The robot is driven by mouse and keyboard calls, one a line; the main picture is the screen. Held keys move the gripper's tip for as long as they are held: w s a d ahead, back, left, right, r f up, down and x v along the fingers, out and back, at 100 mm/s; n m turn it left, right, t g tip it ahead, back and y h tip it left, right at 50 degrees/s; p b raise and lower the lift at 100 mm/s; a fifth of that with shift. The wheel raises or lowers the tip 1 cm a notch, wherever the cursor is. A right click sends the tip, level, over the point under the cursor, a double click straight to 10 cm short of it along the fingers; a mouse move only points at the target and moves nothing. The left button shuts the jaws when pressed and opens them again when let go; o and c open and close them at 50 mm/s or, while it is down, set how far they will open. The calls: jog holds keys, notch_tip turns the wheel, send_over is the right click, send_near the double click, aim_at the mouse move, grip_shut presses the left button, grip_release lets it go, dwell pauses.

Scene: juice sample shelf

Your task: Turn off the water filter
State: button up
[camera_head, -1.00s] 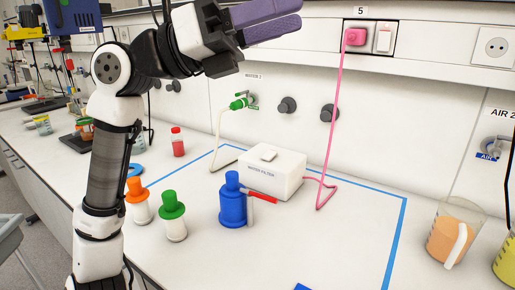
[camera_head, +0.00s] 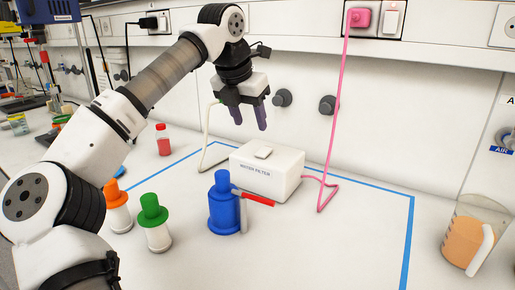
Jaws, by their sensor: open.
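The water filter (camera_head: 260,180) is a white box labelled "WATER FILTER" on the bench. The fingertips appear clear of the filter.
Green-capped (camera_head: 154,225) and orange-capped (camera_head: 117,208) bottles stand left. A beaker of orange liquid (camera_head: 465,240) is at right.

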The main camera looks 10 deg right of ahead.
aim_at(260, 154)
jog(key=x, duration=1)
